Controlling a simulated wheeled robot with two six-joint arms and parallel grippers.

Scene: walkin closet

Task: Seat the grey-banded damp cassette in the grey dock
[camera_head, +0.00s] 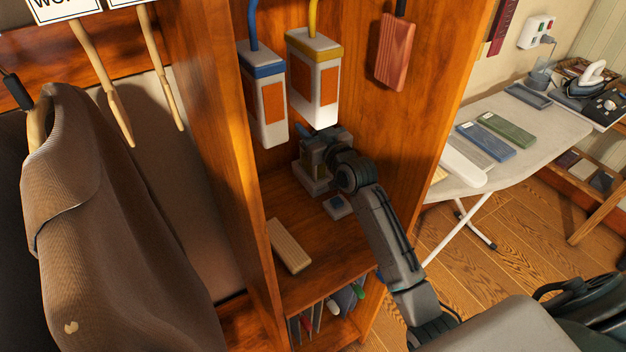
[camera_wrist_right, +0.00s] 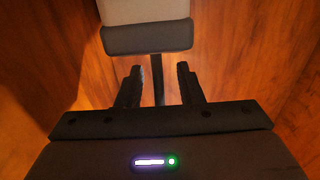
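My right gripper (camera_head: 318,146) is inside the wooden closet bay, at the back, below the hanging cassettes. In the right wrist view its two fingers (camera_wrist_right: 160,88) are apart. The grey-banded cassette, pale with a dark grey band (camera_wrist_right: 147,37), lies just beyond the fingertips there. Its dark strap runs down between the fingers, with a gap on both sides. In the head view, a pale grey piece (camera_head: 311,182) shows on the shelf under the gripper. The gripper partly covers it, and I cannot tell cassette from grey dock there. My left gripper is not in view.
A blue-banded cassette (camera_head: 268,105) and a yellow-banded one (camera_head: 312,85) hang above, beside a reddish wood block (camera_head: 394,50). The shelf front is otherwise clear.

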